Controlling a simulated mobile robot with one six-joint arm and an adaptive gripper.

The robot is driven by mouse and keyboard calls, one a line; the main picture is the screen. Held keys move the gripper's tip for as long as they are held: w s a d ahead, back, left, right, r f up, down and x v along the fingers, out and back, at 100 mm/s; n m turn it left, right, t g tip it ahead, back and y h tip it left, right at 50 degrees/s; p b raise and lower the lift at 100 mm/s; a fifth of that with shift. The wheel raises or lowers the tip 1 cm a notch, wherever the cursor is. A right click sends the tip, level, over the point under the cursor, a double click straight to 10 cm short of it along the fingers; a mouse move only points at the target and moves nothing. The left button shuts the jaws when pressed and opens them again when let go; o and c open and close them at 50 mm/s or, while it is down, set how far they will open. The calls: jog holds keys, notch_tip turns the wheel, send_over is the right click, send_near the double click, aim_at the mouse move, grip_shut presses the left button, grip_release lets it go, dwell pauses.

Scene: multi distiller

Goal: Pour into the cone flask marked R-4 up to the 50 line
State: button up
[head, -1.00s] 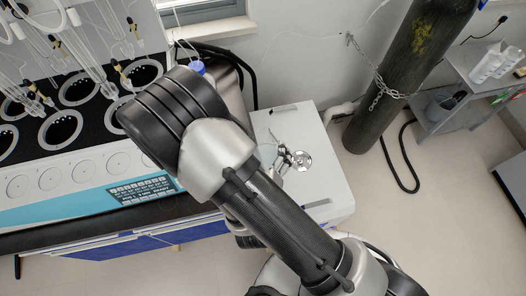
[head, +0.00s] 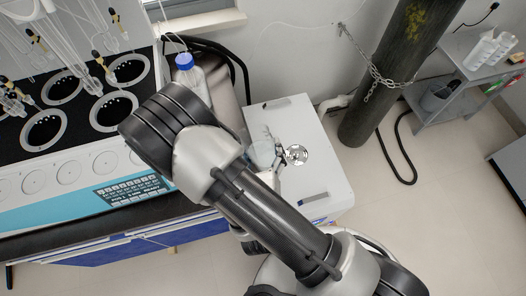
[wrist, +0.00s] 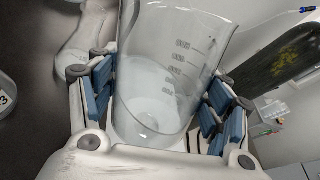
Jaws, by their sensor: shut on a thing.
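My gripper (wrist: 160,105) is shut on a clear glass vessel (wrist: 170,75) with graduation marks, its blue pads on either side of the glass. The vessel's wide body fills the middle of the wrist view, and I cannot tell how much liquid is in it. In the head view the glass (head: 262,153) shows partly past my arm, above the white box-like unit. I cannot make out a cone flask marked R-4 in either view.
A blue-capped bottle (head: 188,78) stands behind my arm. The heating unit (head: 80,165) with several round wells and glassware is at left. The white unit (head: 325,165) is at centre. A chained gas cylinder (head: 385,85) and grey shelf (head: 452,100) stand right.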

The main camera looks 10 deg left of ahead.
jog(key=shift+f+b, duration=0.5)
jog(key=shift+b, duration=0.4)
jog(key=b, duration=0.1)
jog(key=f+m+t+b, duration=0.1)
jog(key=b, duration=0.1)
jog(key=shift+w+a+f+y, duration=0.1)
jog(key=shift+a+f+y, duration=0.15)
jog(key=shift+y, duration=0.15)
jog(key=shift+a+f+m+t+b, duration=0.15)
jog(key=shift+m+t+b, duration=0.25)
jog(key=shift+m+b, duration=0.35)
jog(key=shift+r, duration=0.2)
jog(key=shift+w, duration=0.1)
